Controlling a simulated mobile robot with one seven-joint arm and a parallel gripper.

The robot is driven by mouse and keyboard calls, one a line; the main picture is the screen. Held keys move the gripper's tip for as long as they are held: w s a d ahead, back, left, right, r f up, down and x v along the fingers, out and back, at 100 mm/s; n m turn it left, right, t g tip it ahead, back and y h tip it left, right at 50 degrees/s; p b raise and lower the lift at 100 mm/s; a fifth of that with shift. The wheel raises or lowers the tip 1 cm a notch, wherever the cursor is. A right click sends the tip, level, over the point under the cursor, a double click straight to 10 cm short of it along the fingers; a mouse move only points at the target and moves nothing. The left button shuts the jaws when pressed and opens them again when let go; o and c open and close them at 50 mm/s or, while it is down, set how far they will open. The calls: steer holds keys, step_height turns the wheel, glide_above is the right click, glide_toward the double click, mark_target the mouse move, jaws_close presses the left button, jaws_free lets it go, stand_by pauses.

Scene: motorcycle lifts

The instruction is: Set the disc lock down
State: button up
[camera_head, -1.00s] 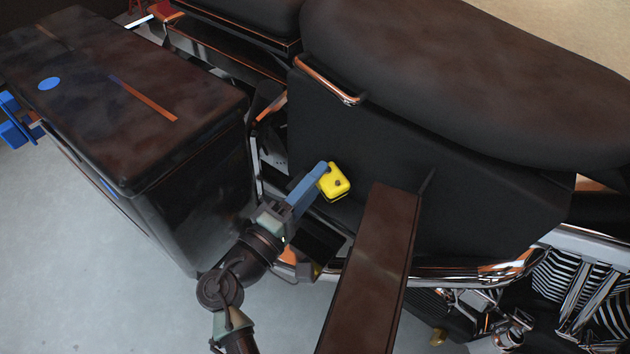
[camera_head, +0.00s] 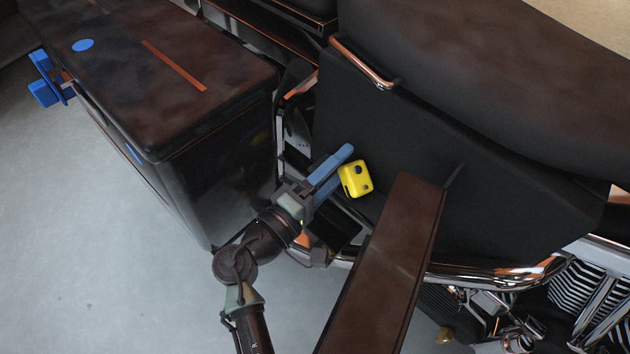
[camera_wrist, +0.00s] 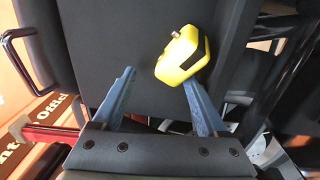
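The disc lock (camera_head: 354,179) is a small yellow block with dark marks. In the head view it is just right of the tips of my gripper (camera_head: 338,166), against the black side of the motorcycle. My gripper's two blue fingers are spread apart with a gap between them. In the wrist view the disc lock (camera_wrist: 182,55) lies tilted beyond the fingertips (camera_wrist: 159,78), close to the right finger's tip. I cannot tell whether it touches that finger. What bears the lock from below is not clear.
A dark cabinet (camera_head: 150,120) stands left of my arm. A brown flat beam (camera_head: 395,260) slants up just right of the gripper. The motorcycle's black seat (camera_head: 500,60) and chrome rail (camera_head: 365,62) are above. Open grey floor (camera_head: 90,240) is at lower left.

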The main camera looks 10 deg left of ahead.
steer(key=shift+s+a+r+p, duration=0.15)
steer(key=shift+r+p, duration=0.2)
steer(key=shift+r, duration=0.25)
steer(key=p+v, duration=0.2)
steer(key=v, duration=0.9)
steer(key=shift+s+a+f, duration=0.15)
steer(key=shift+s+f, duration=0.1)
